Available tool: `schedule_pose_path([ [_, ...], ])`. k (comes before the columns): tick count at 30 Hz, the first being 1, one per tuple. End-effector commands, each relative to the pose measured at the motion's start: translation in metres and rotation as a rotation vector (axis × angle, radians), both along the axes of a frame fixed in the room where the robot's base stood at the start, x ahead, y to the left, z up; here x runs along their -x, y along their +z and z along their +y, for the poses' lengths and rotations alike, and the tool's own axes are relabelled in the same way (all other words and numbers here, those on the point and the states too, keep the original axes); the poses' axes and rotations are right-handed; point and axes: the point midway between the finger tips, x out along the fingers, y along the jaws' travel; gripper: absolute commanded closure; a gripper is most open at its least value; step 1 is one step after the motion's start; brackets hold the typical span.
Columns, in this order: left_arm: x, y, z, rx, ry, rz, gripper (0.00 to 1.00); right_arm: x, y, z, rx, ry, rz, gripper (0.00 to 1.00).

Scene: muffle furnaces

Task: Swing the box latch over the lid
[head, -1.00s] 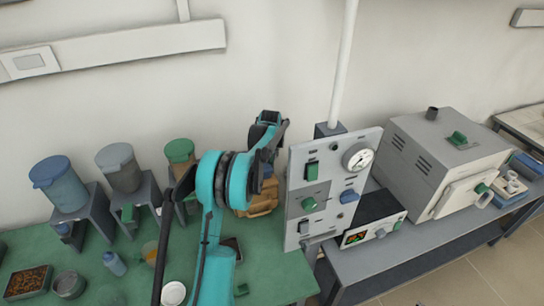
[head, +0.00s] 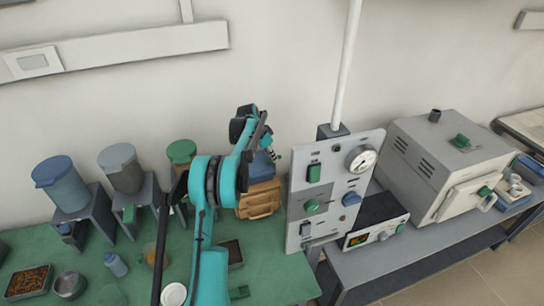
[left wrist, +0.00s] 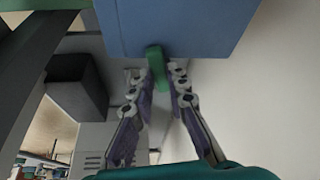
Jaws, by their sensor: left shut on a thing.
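A tan box (head: 258,201) with a blue lid (head: 262,167) stands at the back of the green table, partly behind my left arm. In the left wrist view the blue lid (left wrist: 215,25) fills the top. A small green latch (left wrist: 154,55) shows at its edge, between my fingertips. My left gripper (left wrist: 157,78) is shut on this latch. In the head view my left gripper (head: 272,152) is beside the lid, small and partly hidden by its own wrist. The latch cannot be made out there. My right gripper is not in view.
A grey control panel (head: 328,172) with a gauge stands close to the right of the box. Several lidded hoppers (head: 60,185) on stands are to the left. A furnace (head: 430,150) stands on the grey bench further right. The wall is close behind.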

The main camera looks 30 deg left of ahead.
Motion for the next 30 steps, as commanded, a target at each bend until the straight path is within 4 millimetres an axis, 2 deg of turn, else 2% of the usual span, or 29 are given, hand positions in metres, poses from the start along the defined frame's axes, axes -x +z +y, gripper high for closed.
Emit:
schedule_pose_path([
  [12, -0.0013, -0.0001, 0.0025, 0.0, -0.236, 0.001, 1.0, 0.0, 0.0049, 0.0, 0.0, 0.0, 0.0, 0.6],
  [30, -0.0014, -0.0004, 0.0028, -0.002, -0.287, 0.001, 1.0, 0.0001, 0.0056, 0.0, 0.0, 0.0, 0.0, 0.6],
])
